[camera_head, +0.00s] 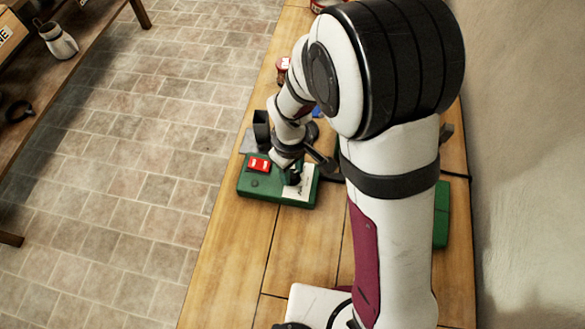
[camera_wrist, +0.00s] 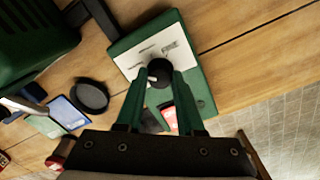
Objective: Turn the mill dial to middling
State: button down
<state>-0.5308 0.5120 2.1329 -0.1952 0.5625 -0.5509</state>
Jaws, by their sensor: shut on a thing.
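The mill control box (camera_head: 250,187) is green, with a red rocker switch (camera_head: 259,164) and a white label plate (camera_head: 299,190). It also shows in the wrist view (camera_wrist: 205,98). The black dial (camera_wrist: 159,72) stands on the white plate; a small pale mark shows on its near left side. My gripper (camera_wrist: 159,76) is shut on the dial, one green finger on each side. In the head view my gripper (camera_head: 292,176) is over the plate, and the dial is mostly hidden.
A larger green body (camera_wrist: 28,42) stands near the box in the wrist view. A round black lid-like thing (camera_wrist: 90,95) and a blue-edged item (camera_wrist: 67,112) lie on the wooden bench (camera_head: 300,250). A jug (camera_head: 59,40) stands on a shelf at left.

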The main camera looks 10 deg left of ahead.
jog(key=m, duration=0.4)
jog(key=shift+m, duration=2.5)
jog(key=c, duration=0.5)
grip_release()
notch_tip(320, 180, up, 16)
jog(key=s+d+m, duration=0.2)
jog(key=s+d, duration=0.2)
jog(key=s, duration=0.1)
jog(key=s+d+m+y, duration=0.1)
jog(key=s+d+m, duration=0.2)
jog(key=s, duration=0.3)
jog(key=s+d+m+y, duration=0.1)
jog(key=s+d+m, duration=0.1)
jog(key=s+d, duration=0.3)
jog(key=shift+s+d+r+m, duration=0.2)
jog(key=shift+d+r+m, duration=0.2)
jog(key=shift+d, duration=0.15)
